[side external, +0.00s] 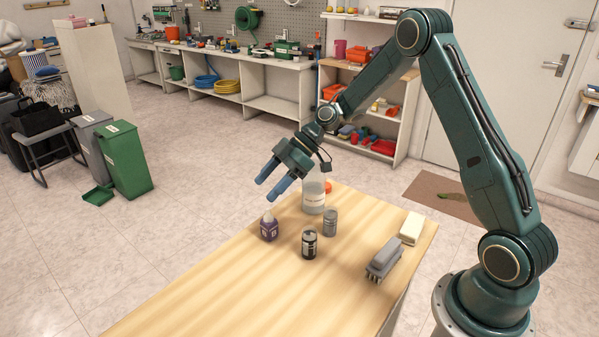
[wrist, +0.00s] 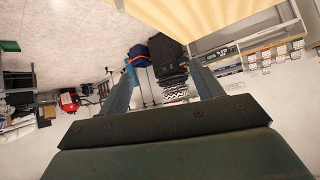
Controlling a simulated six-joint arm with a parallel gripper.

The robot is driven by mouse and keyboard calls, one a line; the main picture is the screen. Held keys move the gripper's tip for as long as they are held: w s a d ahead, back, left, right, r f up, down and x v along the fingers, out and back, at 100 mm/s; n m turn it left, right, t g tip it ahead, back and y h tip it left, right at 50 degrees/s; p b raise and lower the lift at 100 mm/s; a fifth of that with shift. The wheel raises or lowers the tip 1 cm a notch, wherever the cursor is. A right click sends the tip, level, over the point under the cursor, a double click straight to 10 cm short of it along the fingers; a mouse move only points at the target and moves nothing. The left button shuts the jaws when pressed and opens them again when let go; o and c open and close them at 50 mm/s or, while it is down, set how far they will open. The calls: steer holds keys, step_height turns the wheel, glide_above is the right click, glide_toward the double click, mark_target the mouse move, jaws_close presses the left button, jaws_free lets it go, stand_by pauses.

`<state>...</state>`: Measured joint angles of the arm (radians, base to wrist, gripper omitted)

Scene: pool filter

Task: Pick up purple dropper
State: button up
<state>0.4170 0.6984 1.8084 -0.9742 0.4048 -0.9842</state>
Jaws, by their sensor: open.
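The purple dropper (side external: 269,227) is a small purple bottle with a pale tip and a label. It stands upright on the wooden table (side external: 200,290), near the table's far left edge, in the side view. My gripper (side external: 267,190) is open and empty, in the air above the dropper. Its two blue fingers point down and to the left. In the wrist view the open fingers of my gripper (wrist: 160,85) frame the room, and the dropper does not show there.
A dark can (side external: 309,243) and a grey can (side external: 330,222) stand right of the dropper. A grey brush (side external: 384,259) and a cream block (side external: 411,229) lie at the right. The table's front left is clear.

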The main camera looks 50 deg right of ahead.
steer(key=n+y, duration=0.1)
steer(key=y, duration=0.1)
glide_above(263, 226)
steer(key=d, duration=0.3)
steer(key=shift+t, duration=0.4)
steer(key=f, duration=0.4)
steer(key=s+f, duration=0.1)
steer(key=f, duration=0.1)
steer(key=shift+a+f, duration=0.15)
steer(key=shift+f, duration=0.05)
steer(key=shift+f, duration=1.75)
steer(key=shift+f, duration=0.9)
steer(key=a+f, duration=0.2)
steer(key=shift+w+f, duration=0.4)
steer(key=shift+w+a+f, duration=0.15)
steer(key=shift+a, duration=0.1)
steer(key=shift+c, duration=0.4)
steer(key=c, duration=1.1)
